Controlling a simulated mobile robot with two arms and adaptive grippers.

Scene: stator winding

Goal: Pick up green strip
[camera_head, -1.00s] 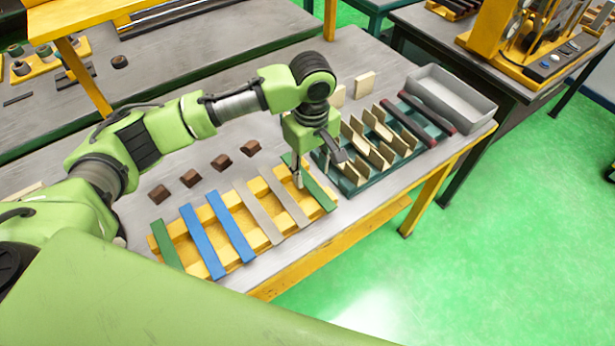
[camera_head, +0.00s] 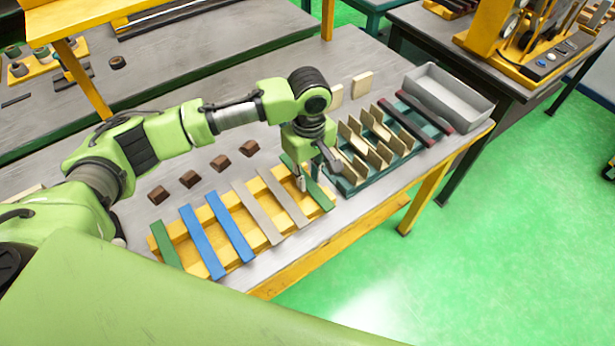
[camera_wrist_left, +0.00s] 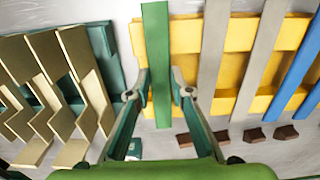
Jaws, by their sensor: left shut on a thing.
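A green strip (camera_head: 318,195) lies at the right end of the yellow rack (camera_head: 268,197). My left gripper (camera_head: 314,178) is down over this strip, with its fingers shut on the strip's sides. In the left wrist view the strip (camera_wrist_left: 157,50) runs between the two fingers (camera_wrist_left: 160,94); it still lies along the edge of the rack. Another green strip (camera_head: 165,246) lies at the rack's left end. My right gripper is not in view.
Blue strips (camera_head: 202,243) and grey strips (camera_head: 257,212) lie across the rack. Several brown blocks (camera_head: 220,162) sit behind it. A dark green holder with upright tan plates (camera_head: 377,154) stands close on the right, before a grey tray (camera_head: 447,98).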

